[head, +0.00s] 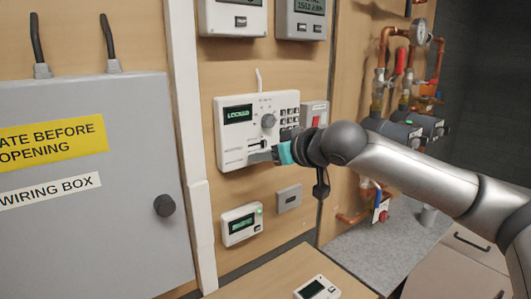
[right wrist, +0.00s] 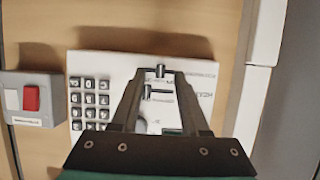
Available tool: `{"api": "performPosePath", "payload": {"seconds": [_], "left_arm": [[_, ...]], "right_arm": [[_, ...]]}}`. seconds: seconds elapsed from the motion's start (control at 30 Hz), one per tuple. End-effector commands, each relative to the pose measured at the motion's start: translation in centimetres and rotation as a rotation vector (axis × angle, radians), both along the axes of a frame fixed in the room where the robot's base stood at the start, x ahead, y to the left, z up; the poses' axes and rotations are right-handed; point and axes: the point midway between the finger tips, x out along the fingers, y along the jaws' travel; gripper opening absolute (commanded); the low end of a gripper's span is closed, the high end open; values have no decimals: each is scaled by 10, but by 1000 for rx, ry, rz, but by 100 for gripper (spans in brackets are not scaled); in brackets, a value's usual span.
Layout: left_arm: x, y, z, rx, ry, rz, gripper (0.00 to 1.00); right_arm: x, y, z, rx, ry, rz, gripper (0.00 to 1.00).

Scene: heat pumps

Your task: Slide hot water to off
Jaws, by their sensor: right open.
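The white control panel (head: 230,125) is on the wooden wall in the head view, with a lit display reading "LOCKED", a round knob (head: 268,121) and a keypad (head: 289,114). Two small slide switches are low on it; their labels are too blurred to read. My right gripper (head: 265,156) is at the panel's lower edge. In the right wrist view the panel appears upside down. My right gripper (right wrist: 159,76) is open, its fingers on either side of one slider (right wrist: 160,71); contact cannot be told. The other slider (right wrist: 148,92) lies between the fingers, farther back. My left gripper is not visible.
A grey wiring box (head: 90,215) stands left of a white vertical trunking (head: 185,110). A grey box with a red switch (right wrist: 31,98) is beside the panel. A small thermostat (head: 241,225) is below. Copper pipes and valves (head: 385,75) are at the right.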

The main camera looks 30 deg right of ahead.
Motion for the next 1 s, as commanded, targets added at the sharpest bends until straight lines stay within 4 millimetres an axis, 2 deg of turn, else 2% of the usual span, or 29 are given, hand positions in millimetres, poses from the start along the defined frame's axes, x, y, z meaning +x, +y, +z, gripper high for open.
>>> {"api": "performPosePath", "payload": {"seconds": [0.33,0.73,1.0], "left_arm": [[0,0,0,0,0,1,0],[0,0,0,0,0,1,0],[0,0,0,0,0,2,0]], "right_arm": [[2,0,-1,0,0,0,44],[2,0,-1,0,0,0,0],[2,0,-1,0,0,0,0]]}}
